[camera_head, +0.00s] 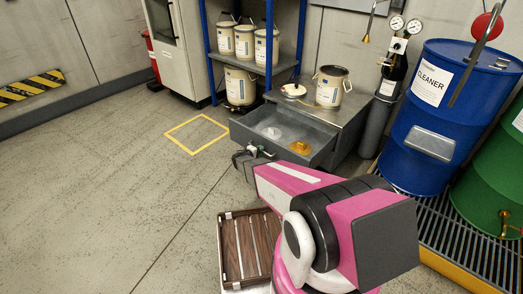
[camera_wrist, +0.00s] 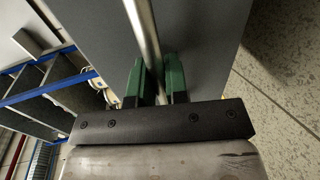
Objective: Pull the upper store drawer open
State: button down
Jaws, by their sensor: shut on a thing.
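The upper store drawer (camera_head: 285,133) of the grey cabinet (camera_head: 340,122) stands pulled out toward me in the head view. A pale round item (camera_head: 272,132) and a brass-coloured item (camera_head: 299,147) lie inside it. My gripper (camera_wrist: 159,88) is at the drawer's front face, its green fingers on either side of the metal bar handle (camera_wrist: 143,30) in the wrist view. The fingers are shut on this handle. In the head view my gripper (camera_head: 257,151) shows at the drawer front, and the handle is mostly hidden there.
A bucket (camera_head: 329,87) and a white-lidded item (camera_head: 293,90) stand on the cabinet top. A blue drum (camera_head: 430,115) and a green drum (camera_head: 495,170) stand at right on a grating. A slatted wooden tray (camera_head: 247,247) lies in front. The floor at left is clear.

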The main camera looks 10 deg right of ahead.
jog(key=c, duration=1.1)
grip_release()
jog(key=shift+c, duration=0.2)
jog(key=v, duration=1)
jog(key=shift+s+a, duration=0.25)
jog(key=shift+a, duration=0.1)
